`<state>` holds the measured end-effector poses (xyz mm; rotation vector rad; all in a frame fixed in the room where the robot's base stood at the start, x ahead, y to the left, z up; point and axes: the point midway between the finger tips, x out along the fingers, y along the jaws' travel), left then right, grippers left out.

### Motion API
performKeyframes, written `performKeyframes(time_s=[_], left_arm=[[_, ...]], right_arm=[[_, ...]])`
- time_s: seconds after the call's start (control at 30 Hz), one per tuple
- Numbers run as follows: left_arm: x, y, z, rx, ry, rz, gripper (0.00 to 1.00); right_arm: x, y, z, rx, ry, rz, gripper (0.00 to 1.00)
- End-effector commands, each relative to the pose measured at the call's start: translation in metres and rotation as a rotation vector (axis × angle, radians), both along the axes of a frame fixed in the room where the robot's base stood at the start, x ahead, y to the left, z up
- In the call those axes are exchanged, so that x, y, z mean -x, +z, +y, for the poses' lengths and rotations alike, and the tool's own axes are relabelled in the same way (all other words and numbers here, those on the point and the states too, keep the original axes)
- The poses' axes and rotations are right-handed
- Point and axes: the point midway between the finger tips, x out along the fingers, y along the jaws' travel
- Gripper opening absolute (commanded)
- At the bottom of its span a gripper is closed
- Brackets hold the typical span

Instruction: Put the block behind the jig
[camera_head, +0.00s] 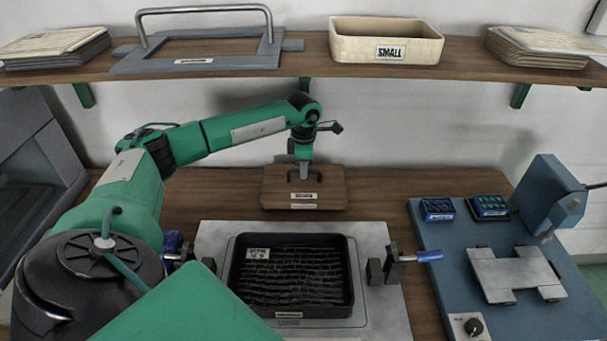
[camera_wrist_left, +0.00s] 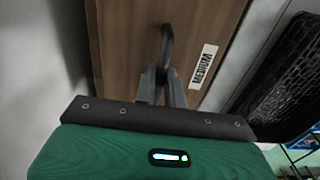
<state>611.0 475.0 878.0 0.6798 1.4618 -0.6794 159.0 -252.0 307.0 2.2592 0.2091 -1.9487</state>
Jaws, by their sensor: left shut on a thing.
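The block (camera_head: 275,188) is a brown wooden slab with a dark bar handle and pale labels. It is at the back of the table, behind the jig (camera_head: 212,240), which I take to be the light grey plate with side clamps. My left gripper (camera_head: 304,174) points down over the block and is shut on its handle. The left wrist view shows the gripper (camera_wrist_left: 164,80) at the handle and the block's wood (camera_wrist_left: 125,50) beneath. I cannot tell whether the block's underside touches the table. My right gripper is not in view.
A black ribbed tray (camera_head: 292,270) sits on the jig between blue-handled clamps (camera_head: 428,256). A blue machine base (camera_head: 510,310) stands at right. The shelf above holds a grey handled frame (camera_head: 130,65), a cream SMALL bin (camera_head: 350,45) and stacked sheets (camera_head: 535,50).

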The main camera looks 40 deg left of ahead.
Motion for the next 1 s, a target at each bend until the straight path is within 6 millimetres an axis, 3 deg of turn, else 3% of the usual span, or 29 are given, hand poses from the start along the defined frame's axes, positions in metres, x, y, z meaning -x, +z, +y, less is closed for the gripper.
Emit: performKeyframes(time_s=[0.2, 0.57, 0.6, 0.67, 1.0], left_arm=[[0.001, -0.026, 0.000, 0.001, 0.001, 0.002, 0.00], [0.000, -0.032, 0.001, 0.001, 0.000, -0.001, 0.00], [0.001, -0.032, 0.001, 0.001, 0.000, 0.001, 0.19], [0.001, -0.032, 0.001, 0.000, 0.000, 0.001, 0.31], [0.001, -0.028, 0.001, 0.001, 0.000, 0.001, 0.33]], right_arm=[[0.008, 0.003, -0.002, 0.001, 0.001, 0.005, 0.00], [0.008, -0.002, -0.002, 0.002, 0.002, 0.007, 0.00], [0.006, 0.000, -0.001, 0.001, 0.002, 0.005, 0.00], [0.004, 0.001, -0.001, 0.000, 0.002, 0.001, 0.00], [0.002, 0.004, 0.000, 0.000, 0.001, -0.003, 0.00]])
